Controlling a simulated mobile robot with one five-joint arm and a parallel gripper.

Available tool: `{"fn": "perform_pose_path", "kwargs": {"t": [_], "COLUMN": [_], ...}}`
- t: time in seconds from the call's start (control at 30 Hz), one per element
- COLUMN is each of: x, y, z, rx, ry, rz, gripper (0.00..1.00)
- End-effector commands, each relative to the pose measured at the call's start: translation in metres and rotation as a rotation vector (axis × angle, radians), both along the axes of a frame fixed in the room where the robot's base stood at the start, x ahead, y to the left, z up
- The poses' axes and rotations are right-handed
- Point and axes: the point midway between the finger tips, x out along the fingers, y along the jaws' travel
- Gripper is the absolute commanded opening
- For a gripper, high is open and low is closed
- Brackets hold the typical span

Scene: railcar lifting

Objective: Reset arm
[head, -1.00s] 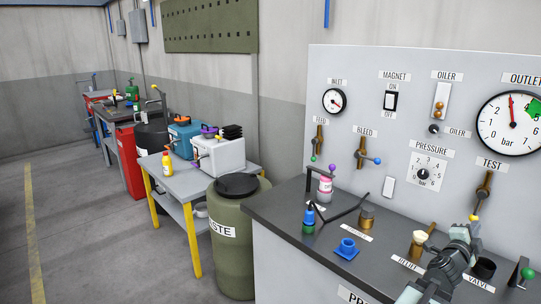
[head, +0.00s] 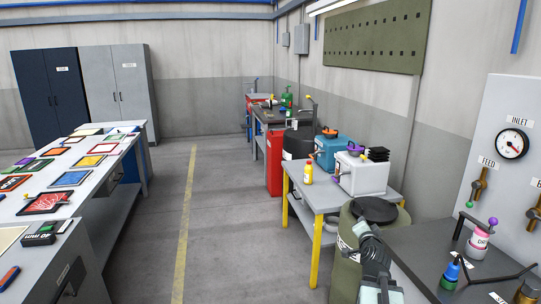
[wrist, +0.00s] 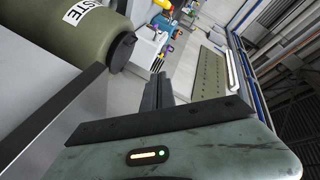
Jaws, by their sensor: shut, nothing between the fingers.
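My arm rises at the lower right of the head view. My gripper (head: 362,230) is at its upper end, in front of the olive waste barrel (head: 347,238). It is shut and empty. In the wrist view the closed fingers (wrist: 158,90) point away from the camera, with the barrel (wrist: 80,30) at the upper left, apart from them. The view there is strongly tilted.
The grey bench (head: 425,262) with a bottle and fittings is right of my arm, below the gauge panel (head: 500,110). A yellow-legged table (head: 322,200) stands beyond the barrel. A long table (head: 95,195) is at left. The floor between (head: 225,210) is clear.

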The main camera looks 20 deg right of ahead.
Motion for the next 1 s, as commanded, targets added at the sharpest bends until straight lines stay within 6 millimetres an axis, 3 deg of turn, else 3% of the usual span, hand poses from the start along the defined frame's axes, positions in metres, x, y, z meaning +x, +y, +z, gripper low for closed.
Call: {"fn": "perform_pose_path", "kwargs": {"t": [0.03, 0.1, 0.27, 0.4, 0.53, 0.6, 0.7, 0.8, 0.9, 1.0], "x": [0.022, 0.046, 0.076, 0.070, 0.035, 0.000, -0.050, -0.090, -0.113, -0.120], "y": [0.041, 0.097, 0.232, 0.344, 0.426, 0.449, 0.431, 0.417, 0.413, 0.413], "z": [-0.004, -0.015, -0.047, -0.081, -0.118, -0.142, -0.167, -0.176, -0.177, -0.177], "rx": [-0.004, -0.014, -0.060, -0.125, -0.211, -0.264, -0.291, -0.289, -0.278, -0.274], "ry": [0.041, 0.109, 0.292, 0.491, 0.732, 0.913, 1.169, 1.356, 1.457, 1.483], "rz": [0.077, 0.184, 0.440, 0.664, 0.864, 0.959, 1.018, 1.059, 1.092, 1.114], "gripper": [0.00, 0.00, 0.00, 0.00, 0.00, 0.00, 0.00, 0.00, 0.00, 0.00]}}
